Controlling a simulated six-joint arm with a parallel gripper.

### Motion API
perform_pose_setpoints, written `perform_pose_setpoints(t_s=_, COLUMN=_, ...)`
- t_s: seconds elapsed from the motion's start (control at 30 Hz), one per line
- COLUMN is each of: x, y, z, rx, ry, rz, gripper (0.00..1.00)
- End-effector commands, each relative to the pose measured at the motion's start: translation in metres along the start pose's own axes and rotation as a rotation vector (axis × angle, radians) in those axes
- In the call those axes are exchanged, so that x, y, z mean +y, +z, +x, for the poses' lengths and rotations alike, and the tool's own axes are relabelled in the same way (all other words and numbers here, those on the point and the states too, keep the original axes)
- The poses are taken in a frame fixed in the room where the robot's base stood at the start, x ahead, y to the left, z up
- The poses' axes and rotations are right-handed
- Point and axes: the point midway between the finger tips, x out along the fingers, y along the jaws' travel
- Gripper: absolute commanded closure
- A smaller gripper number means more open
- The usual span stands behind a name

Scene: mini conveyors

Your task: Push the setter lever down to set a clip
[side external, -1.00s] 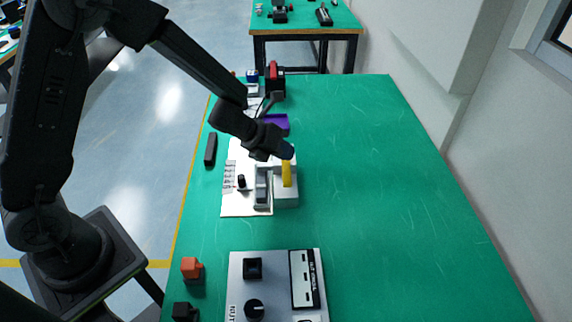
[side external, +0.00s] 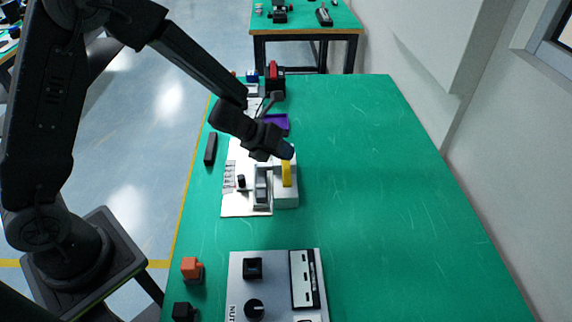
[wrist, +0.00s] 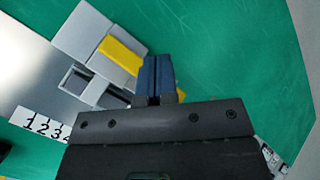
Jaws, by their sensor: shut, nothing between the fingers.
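The setter (side external: 285,200) is a light grey block at the right edge of a white base plate, with a yellow lever (side external: 286,173) on it. In the wrist view the yellow lever (wrist: 120,55) lies across the grey block (wrist: 82,32), beside a dark square opening. My gripper (side external: 287,151) is shut and empty, just above the far end of the lever. In the wrist view its blue fingertips (wrist: 155,75) are together, right beside the lever's end. I cannot tell whether they touch it. No clip can be made out.
The white plate (side external: 232,205) carries a row of numbers and a small black knob (side external: 241,181). A grey control box (side external: 278,290) stands nearer the camera. A purple tray (side external: 277,121) lies beyond my gripper. The green table to the right is clear.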

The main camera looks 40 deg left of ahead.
Motion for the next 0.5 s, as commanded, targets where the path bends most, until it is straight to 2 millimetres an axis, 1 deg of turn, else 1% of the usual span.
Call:
perform_pose_setpoints(t_s=0.3, x=0.0046, y=-0.0045, z=0.006, rx=0.001, ry=0.0, rz=-0.001, gripper=1.0)
perform_pose_setpoints(t_s=0.5, x=0.0044, y=-0.0044, z=0.0059, rx=0.0, ry=0.0, rz=0.0, gripper=1.0)
